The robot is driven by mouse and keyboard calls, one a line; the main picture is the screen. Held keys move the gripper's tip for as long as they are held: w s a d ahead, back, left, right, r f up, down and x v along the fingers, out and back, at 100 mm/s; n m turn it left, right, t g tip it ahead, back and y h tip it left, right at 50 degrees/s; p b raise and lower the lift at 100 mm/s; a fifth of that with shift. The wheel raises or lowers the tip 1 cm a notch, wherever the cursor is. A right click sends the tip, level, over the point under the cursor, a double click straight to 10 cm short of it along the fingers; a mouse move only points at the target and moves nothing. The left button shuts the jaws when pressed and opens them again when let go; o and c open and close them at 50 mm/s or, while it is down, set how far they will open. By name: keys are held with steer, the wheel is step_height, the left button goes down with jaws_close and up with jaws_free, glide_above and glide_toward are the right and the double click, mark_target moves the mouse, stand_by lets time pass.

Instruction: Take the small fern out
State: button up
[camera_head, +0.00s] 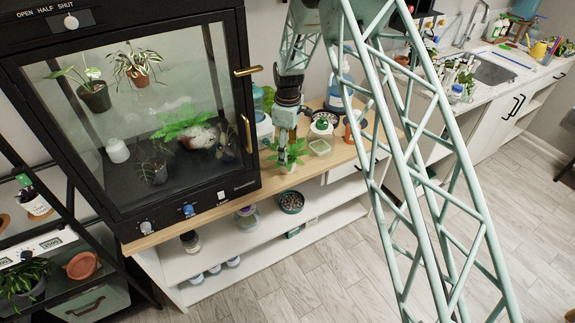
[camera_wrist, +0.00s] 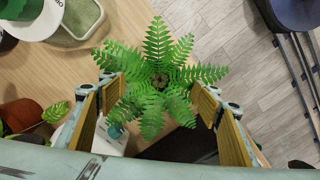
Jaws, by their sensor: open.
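A small green fern (camera_head: 291,154) stands on the wooden counter, just right of the glass-fronted cabinet and outside it. In the wrist view the fern (camera_wrist: 158,78) spreads between my fingers, with dark soil at its centre; its leaves hide most of its pot. My gripper (camera_head: 284,150) points down over the fern. In the wrist view my gripper (camera_wrist: 157,95) is open, one finger on each side of the leaves. I cannot tell whether the fingers touch them. A larger fern (camera_head: 183,121) is behind the cabinet glass.
The black cabinet (camera_head: 247,188) holds several other potted plants; its glass front appears closed. A dial (camera_head: 71,21) above reads open, half, shut. Bottles and a clear tub (camera_head: 319,147) stand close behind and right of the fern. The counter's front edge is close.

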steer(key=shift+w+a+f, duration=0.1)
steer(key=shift+f, duration=2.15)
steer(key=c, duration=1)
